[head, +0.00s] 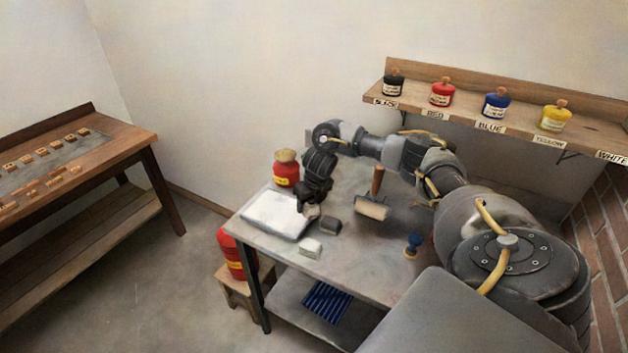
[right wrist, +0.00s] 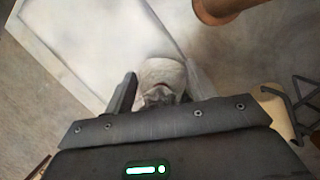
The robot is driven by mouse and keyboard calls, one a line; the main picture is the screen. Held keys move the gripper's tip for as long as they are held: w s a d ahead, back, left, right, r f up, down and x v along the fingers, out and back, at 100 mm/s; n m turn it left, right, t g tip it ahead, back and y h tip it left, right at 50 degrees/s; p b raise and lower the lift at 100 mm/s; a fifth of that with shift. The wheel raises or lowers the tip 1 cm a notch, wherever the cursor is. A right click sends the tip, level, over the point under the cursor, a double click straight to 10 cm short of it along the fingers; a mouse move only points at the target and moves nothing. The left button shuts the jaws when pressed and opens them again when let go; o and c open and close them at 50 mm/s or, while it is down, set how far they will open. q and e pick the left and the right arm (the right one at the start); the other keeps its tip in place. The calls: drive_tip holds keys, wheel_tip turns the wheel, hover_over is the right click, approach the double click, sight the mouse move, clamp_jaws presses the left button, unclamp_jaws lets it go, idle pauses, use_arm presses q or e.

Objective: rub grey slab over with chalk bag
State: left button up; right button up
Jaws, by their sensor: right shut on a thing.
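The slab (head: 272,216) lies flat at the left end of the metal table; its top looks mostly white, with a greyer rim. It also shows in the right wrist view (right wrist: 105,45), with cloudy pale and greyer patches. My right gripper (head: 307,205) is at the slab's right edge, pointing down. It is shut on the chalk bag (right wrist: 163,75), a small pale rounded bundle, which also shows in the head view (head: 313,211). I cannot tell whether the bag touches the slab. My left gripper is not in view.
A red jar (head: 286,169) stands behind the slab. A dark grey block (head: 331,225), a pale block (head: 310,248), a wooden-handled brush (head: 373,207) and a blue-handled stamp (head: 412,246) are on the metal table (head: 355,260). A shelf (head: 510,125) with paint pots runs along the wall.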

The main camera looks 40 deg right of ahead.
wheel_tip(320, 180, up, 2)
drive_tip(key=shift+r, duration=0.15)
drive_tip(key=shift+d+r+p, duration=0.15)
drive_tip(key=shift+r+p, duration=0.15)
drive_tip(key=shift+p, duration=0.25)
wheel_tip(320, 180, up, 2)
drive_tip(key=shift+d+r+p, duration=0.1)
drive_tip(key=shift+d+p, duration=0.05)
drive_tip(key=shift+p, duration=0.8)
drive_tip(key=shift+r+p, duration=0.65)
drive_tip(key=shift+r, duration=0.15)
drive_tip(key=shift+w+r+p, duration=0.1)
drive_tip(key=shift+r+p, duration=0.2)
drive_tip(key=shift+r, duration=0.15)
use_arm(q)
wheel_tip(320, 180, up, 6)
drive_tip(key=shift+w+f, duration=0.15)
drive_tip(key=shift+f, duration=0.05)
use_arm(e)
drive_tip(key=shift+a, duration=0.2)
